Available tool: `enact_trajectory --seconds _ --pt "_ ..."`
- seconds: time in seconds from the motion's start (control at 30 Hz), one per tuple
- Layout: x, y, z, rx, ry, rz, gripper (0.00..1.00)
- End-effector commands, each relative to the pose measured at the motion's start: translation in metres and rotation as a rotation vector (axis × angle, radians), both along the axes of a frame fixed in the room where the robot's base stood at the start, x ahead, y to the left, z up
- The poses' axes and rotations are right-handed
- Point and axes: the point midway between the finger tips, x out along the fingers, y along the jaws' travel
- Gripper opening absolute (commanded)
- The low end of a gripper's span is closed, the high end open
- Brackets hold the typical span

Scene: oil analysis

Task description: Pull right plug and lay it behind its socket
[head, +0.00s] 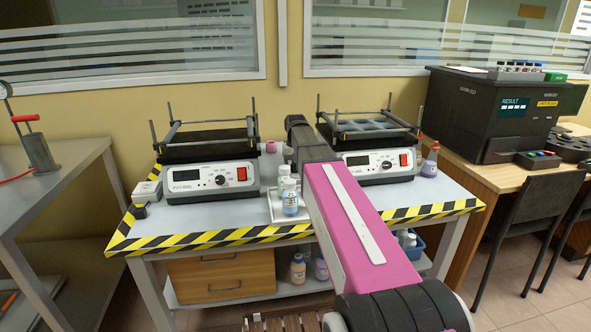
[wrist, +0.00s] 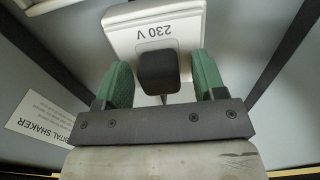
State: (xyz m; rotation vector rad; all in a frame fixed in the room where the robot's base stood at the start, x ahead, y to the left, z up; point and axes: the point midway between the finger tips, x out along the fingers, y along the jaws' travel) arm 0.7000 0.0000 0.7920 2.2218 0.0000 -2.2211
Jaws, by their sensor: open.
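In the wrist view a white socket box marked 230 V (wrist: 125,35) has a black plug (wrist: 158,72) at its front face. The two green fingers of my gripper (wrist: 162,76) stand on either side of the plug, apart, with visible gaps between them and it. A short piece of dark cable shows below the plug. In the head view my pink arm reaches between the two shakers and hides this socket, its plug and my gripper. Another white socket (head: 147,189) with a black plug (head: 139,211) stands beside the left shaker.
The left shaker (head: 212,182) and right shaker (head: 376,166) stand on the table with striped edges (head: 200,238). Small bottles (head: 290,198) on a white tray stand close left of my arm. Another bottle (head: 430,161) stands at the right. Bare tabletop shows in front of the left shaker.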

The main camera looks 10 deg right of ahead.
Motion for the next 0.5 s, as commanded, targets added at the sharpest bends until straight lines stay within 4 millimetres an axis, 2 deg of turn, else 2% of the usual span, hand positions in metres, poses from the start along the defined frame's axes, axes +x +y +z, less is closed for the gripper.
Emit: enact_trajectory --seconds 0.5 --pt "0.0000 0.0000 0.0000 0.000 0.000 0.000 0.64"
